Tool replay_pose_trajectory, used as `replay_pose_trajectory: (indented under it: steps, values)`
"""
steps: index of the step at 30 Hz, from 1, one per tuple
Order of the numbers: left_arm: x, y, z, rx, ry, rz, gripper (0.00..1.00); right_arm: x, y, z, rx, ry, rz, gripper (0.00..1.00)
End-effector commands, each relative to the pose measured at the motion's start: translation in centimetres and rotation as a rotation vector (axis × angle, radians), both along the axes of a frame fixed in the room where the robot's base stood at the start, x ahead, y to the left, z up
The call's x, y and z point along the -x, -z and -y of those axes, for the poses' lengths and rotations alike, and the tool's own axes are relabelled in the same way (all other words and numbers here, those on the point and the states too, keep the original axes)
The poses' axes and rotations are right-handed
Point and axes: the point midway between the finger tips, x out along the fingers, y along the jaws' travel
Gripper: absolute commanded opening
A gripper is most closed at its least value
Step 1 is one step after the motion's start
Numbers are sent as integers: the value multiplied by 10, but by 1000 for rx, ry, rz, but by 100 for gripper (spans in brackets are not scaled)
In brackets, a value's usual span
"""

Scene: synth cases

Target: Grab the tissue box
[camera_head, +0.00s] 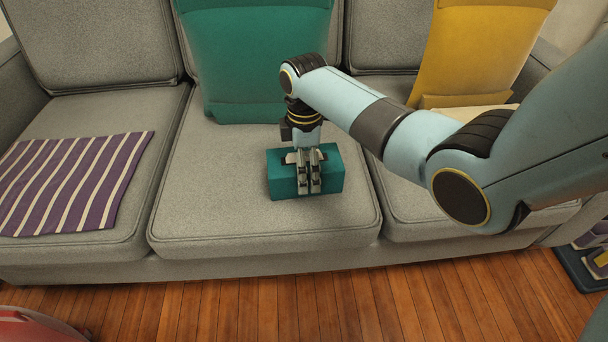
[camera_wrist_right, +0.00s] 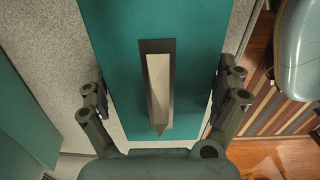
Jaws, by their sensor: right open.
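The tissue box (camera_head: 332,172) is a teal block lying on the middle cushion of the grey sofa. In the right wrist view the teal box (camera_wrist_right: 118,70) fills the middle, with a dark slot and a pale tissue (camera_wrist_right: 159,85) in it. My right gripper (camera_head: 310,188) is over the box, pointing down, and hides part of its top and front. In the right wrist view its open fingers (camera_wrist_right: 163,103) stand on either side of the box, with slim gaps visible. I cannot tell whether they touch it. My left gripper is not in view.
A striped purple cloth (camera_head: 75,183) lies on the left cushion. A teal drape (camera_head: 252,60) and a yellow drape (camera_head: 478,50) hang over the sofa back. The middle cushion (camera_head: 210,205) is clear around the box. Wooden floor (camera_head: 300,305) runs along the front.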

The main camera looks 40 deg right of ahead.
Motion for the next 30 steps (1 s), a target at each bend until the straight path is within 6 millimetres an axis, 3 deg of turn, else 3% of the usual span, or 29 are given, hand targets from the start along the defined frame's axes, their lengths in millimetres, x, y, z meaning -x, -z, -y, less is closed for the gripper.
replay_pose_trajectory:
  steps: [8,18,30]
  values:
    - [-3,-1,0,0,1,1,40,0,1,0,0,0,1,100]
    - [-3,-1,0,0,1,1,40,0,2,0,0,0,1,56]
    - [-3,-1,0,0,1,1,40,0,1,0,-1,0,0,52]
